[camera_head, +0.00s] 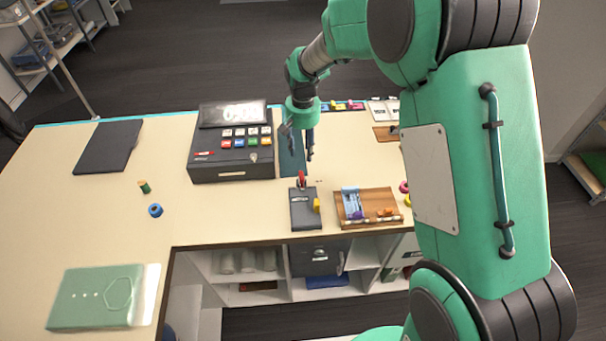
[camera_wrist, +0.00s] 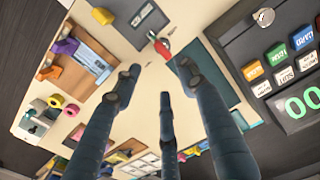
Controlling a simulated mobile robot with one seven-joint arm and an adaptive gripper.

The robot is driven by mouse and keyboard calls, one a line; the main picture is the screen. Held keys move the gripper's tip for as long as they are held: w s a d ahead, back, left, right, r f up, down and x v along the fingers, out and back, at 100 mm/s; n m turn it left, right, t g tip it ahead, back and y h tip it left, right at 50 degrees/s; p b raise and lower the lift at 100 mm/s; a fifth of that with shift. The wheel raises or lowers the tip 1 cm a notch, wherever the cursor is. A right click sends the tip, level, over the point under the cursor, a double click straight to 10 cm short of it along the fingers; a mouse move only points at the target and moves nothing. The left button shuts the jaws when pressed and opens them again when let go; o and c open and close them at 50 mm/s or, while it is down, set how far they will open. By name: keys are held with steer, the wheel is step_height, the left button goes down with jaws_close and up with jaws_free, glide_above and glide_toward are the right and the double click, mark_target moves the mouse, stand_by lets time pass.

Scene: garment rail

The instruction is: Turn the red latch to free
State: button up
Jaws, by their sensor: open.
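The red latch (camera_head: 301,179) stands up at the back end of a small dark box (camera_head: 305,216) with a yellow piece on its right side. In the wrist view the red latch (camera_wrist: 161,47) lies just beyond the fingertips, beside the dark box (camera_wrist: 140,14). My gripper (camera_head: 300,145) is open and empty, pointing down above the table behind the latch. Its fingers (camera_wrist: 160,82) are spread in the wrist view, apart from the latch. Which position the latch is turned to I cannot tell.
A dark register with coloured keys (camera_head: 232,155) stands to the left of the latch. A wooden tray (camera_head: 381,200) with blue and orange pieces lies to the right. A teal mat (camera_head: 291,165) lies behind. The table's front edge is close to the box.

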mark_target(303, 176)
step_height(303, 176, down, 13)
steer(key=shift+b, duration=0.35)
stand_by(0.3)
jaws_close()
